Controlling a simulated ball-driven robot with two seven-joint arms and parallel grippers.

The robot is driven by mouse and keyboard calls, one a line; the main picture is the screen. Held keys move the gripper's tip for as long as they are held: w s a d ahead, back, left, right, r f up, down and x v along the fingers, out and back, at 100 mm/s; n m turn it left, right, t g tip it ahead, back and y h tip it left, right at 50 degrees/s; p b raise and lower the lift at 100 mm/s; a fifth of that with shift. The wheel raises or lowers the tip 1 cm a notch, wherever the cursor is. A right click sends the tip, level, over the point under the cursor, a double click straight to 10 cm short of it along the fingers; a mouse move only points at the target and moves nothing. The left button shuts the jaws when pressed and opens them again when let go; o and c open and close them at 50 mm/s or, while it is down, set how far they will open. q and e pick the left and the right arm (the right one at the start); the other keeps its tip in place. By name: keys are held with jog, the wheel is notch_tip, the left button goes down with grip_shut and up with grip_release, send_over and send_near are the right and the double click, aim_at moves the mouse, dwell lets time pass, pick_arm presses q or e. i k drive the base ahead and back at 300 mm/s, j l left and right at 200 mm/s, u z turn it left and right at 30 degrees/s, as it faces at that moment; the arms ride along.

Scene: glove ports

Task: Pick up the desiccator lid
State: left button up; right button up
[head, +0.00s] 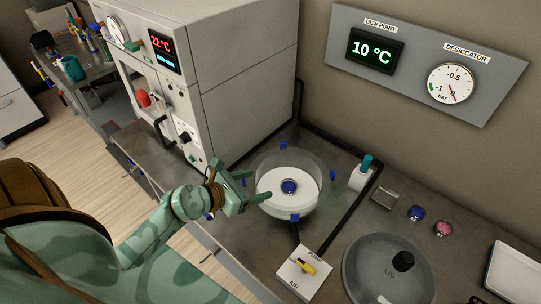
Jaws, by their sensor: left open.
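The desiccator bowl (262,168) stands uncovered left of and behind the lid, with a white plate and a blue round item (289,187) inside. My left gripper (254,187) is open and empty at the bowl's left side, well away from the lid. I cannot tell whether it touches the bowl. My right gripper is not in view.
A teal-topped white bottle (362,172), a small metal box (385,195) and blue and pink round items (443,229) lie behind the lid. A white tray (515,272) is far right. An oven cabinet (245,75) stands left.

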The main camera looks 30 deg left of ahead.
aim_at(376, 274)
jog(key=l+z, duration=0.4)
jog(key=l, duration=0.85)
